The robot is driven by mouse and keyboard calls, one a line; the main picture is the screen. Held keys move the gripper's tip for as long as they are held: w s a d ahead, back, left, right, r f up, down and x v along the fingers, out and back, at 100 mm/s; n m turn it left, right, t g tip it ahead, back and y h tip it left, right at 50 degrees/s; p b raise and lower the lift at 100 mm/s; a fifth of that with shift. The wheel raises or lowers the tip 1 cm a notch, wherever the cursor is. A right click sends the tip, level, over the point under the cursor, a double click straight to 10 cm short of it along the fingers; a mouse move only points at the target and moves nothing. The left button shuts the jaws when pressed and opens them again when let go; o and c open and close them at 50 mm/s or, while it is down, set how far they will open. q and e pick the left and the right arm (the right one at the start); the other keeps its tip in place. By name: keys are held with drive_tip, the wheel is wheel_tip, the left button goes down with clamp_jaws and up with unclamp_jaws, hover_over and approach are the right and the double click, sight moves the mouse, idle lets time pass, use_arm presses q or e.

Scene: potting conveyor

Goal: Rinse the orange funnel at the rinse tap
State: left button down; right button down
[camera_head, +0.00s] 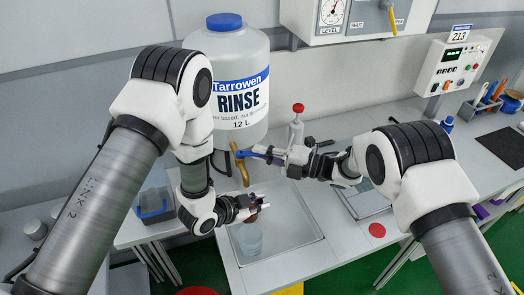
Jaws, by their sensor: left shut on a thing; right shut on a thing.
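My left gripper (255,207) is over the sink, shut on the orange funnel (263,206). Only a small, dark reddish-orange part of the funnel shows; the fingers hide most of it. The rinse tap (240,168) is a curved brass spout below the big rinse tank, above and slightly left of the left gripper. My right gripper (268,154) is shut on the tap's blue lever (247,154). I cannot make out any water running from the spout.
The shallow white sink (305,237) holds a translucent round vessel (249,240) below the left gripper. The rinse tank (238,65) stands behind. A blue bin (153,203) is at the left.

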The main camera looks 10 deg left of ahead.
drive_tip(key=c, duration=1.2)
unclamp_jaws()
drive_tip(key=shift+a, duration=0.1)
drive_tip(key=shift+c, duration=0.2)
drive_tip(key=s+d, duration=0.1)
drive_tip(key=d, duration=1.1)
